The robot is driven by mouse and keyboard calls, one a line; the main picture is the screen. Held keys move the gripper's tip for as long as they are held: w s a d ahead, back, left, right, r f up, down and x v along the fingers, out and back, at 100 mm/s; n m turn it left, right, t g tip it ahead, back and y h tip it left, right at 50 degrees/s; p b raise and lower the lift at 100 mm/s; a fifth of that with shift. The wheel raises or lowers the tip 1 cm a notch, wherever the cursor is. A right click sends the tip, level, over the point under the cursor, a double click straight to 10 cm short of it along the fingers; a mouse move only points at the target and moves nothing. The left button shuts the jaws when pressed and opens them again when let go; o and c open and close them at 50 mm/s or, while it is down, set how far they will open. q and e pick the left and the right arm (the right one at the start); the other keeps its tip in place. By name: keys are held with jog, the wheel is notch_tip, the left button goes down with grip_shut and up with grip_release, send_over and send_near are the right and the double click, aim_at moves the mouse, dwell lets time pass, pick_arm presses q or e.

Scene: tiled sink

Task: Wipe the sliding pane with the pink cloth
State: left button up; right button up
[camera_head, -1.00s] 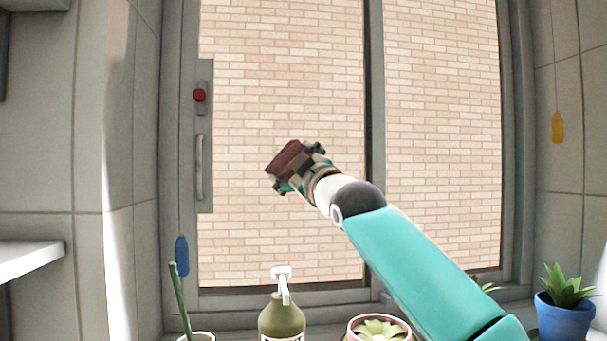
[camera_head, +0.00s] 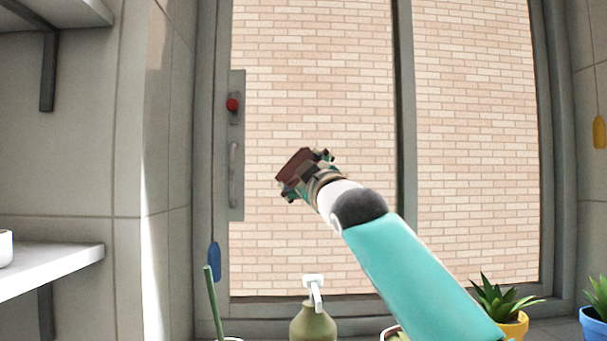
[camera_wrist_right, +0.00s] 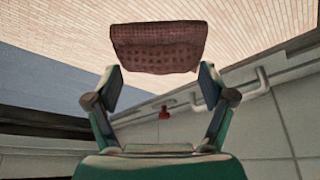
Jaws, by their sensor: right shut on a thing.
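The pink cloth, dark reddish-brown in this light, shows in the head view (camera_head: 294,164) in front of the sliding pane (camera_head: 320,80). It also shows in the right wrist view (camera_wrist_right: 157,47) as a folded, patterned pad. My right gripper (camera_head: 304,174) is shut on it, with a finger at each side of its lower edge in the wrist view (camera_wrist_right: 160,76). The pane is the left one, with a grey handle (camera_head: 233,175) and a red knob (camera_head: 232,104) on its left frame. I cannot tell whether the cloth touches the glass. My left gripper is not in view.
Below the pane stand an olive pump bottle (camera_head: 313,322), a yellow pot with a plant (camera_head: 514,325) and a blue pot (camera_head: 596,325). A blue tag (camera_head: 214,262) hangs at the left. A white shelf (camera_head: 50,265) juts from the left wall. The glass around the cloth is clear.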

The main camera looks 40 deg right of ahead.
jog(key=shift+a+f, duration=0.1)
jog(key=shift+s+a+b, duration=0.5)
jog(key=shift+s+b, duration=0.15)
jog(key=shift+s, duration=0.2)
jog(key=shift+s+a+b, duration=0.45)
jog(key=shift+s+b, duration=0.25)
jog(key=shift+s, duration=0.15)
jog(key=shift+s+a+b, duration=0.5)
jog(key=shift+s+b, duration=0.15)
jog(key=shift+s, duration=0.2)
jog(key=shift+s+a+b, duration=0.4)
jog(key=shift+s, duration=0.25)
jog(key=shift+s+a+b, duration=0.4)
jog(key=shift+s, duration=0.2)
